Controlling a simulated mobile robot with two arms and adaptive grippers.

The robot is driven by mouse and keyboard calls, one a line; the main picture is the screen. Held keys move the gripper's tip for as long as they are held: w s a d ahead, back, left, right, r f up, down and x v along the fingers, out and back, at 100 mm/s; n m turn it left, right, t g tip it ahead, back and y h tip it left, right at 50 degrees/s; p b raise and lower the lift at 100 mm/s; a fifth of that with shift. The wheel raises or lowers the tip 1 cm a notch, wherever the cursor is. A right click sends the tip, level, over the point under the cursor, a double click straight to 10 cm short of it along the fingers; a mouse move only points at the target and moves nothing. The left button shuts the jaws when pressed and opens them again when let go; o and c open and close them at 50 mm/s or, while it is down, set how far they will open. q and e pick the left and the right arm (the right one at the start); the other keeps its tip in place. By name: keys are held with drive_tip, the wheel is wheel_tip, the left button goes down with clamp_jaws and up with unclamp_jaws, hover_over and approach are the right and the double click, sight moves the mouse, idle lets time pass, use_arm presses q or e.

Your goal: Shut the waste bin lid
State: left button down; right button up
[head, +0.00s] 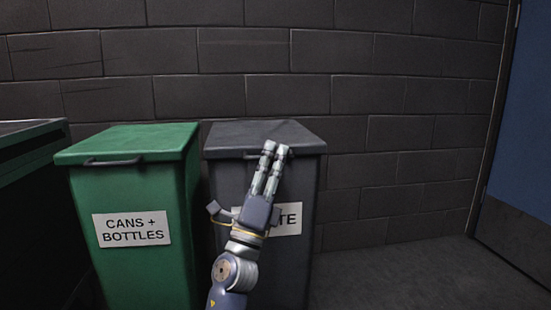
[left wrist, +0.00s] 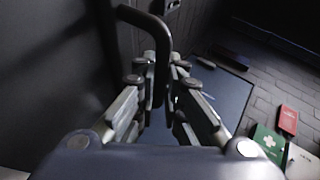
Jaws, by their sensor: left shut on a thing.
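The dark grey waste bin (head: 292,250) stands right of the green bin, its label partly covered by my arm so that only "TE" reads. Its lid (head: 250,132) lies flat on top and looks closed. My left gripper (head: 275,148) reaches up to the lid's front edge. In the left wrist view, a black bar handle (left wrist: 145,20) runs down between the fingers of my left gripper (left wrist: 165,85), which is shut on it. The handle's lower part is hidden by the fingers. My right gripper is in neither view.
A green "CANS + BOTTLES" bin (head: 125,190) with its lid down stands close on the left. Another dark green container (head: 30,180) is at the far left. A block wall (head: 400,100) is behind. Floor (head: 400,275) right of the waste bin is clear, up to a blue door (head: 525,130).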

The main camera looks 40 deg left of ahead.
use_arm(q)
drive_tip(key=shift+w+d+f, duration=0.15)
drive_tip(key=shift+f, duration=0.2)
drive_tip(key=c, duration=1.7)
unclamp_jaws()
drive_tip(key=shift+f, duration=0.1)
drive_tip(key=shift+r, duration=0.25)
drive_tip(key=shift+r, duration=4.9)
